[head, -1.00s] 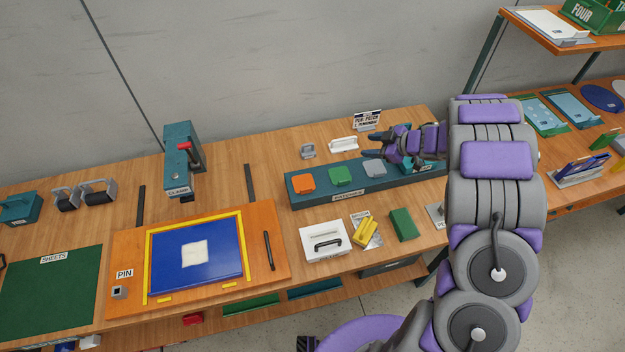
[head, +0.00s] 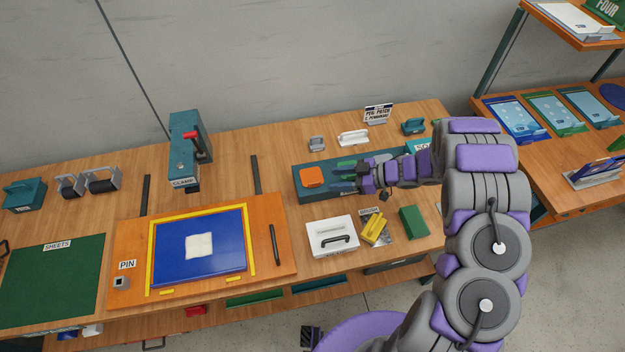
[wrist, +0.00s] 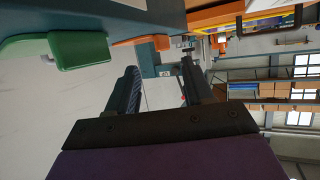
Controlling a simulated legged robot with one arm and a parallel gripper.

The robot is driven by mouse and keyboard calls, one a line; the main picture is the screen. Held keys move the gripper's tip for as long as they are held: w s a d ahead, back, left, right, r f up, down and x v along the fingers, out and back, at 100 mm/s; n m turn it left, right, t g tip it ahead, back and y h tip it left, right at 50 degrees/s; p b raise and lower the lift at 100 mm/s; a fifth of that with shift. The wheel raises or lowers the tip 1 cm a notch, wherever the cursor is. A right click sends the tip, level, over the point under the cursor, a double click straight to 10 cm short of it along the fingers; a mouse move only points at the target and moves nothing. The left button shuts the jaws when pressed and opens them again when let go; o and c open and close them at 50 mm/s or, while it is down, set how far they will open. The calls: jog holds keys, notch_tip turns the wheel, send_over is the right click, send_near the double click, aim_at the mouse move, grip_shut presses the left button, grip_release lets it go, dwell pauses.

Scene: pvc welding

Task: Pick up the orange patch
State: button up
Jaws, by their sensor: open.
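The orange patch (head: 312,176) sits on the left end of the teal patches holder (head: 306,195) on the workbench. In the wrist view the orange patch (wrist: 142,41) shows beyond a green patch (wrist: 78,50). My gripper (head: 338,176) is open and empty, pointing left toward the orange patch, with a gap between them. In the wrist view its two fingers (wrist: 165,88) stand apart with nothing between them.
A blue sheet (head: 225,240) with a white patch lies on the orange board at left. A teal clamp (head: 187,150) stands behind it. A white case (head: 332,237), yellow brush (head: 374,228) and green block (head: 413,222) lie in front of the holder. A white-handled tool (head: 353,138) is behind.

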aim_at(312, 182)
jog(key=x, duration=0.2)
jog(key=shift+a+f, duration=0.2)
jog(key=shift+a, duration=0.2)
jog(key=shift+s+r+b+x, duration=0.1)
jog(key=shift+b+x, duration=0.4)
jog(key=shift+x, duration=0.8)
jog(key=shift+s+r+b+x, duration=0.15)
jog(key=shift+b+x, duration=0.35)
jog(key=shift+x, duration=0.8)
jog(key=shift+a, duration=0.1)
grip_shut()
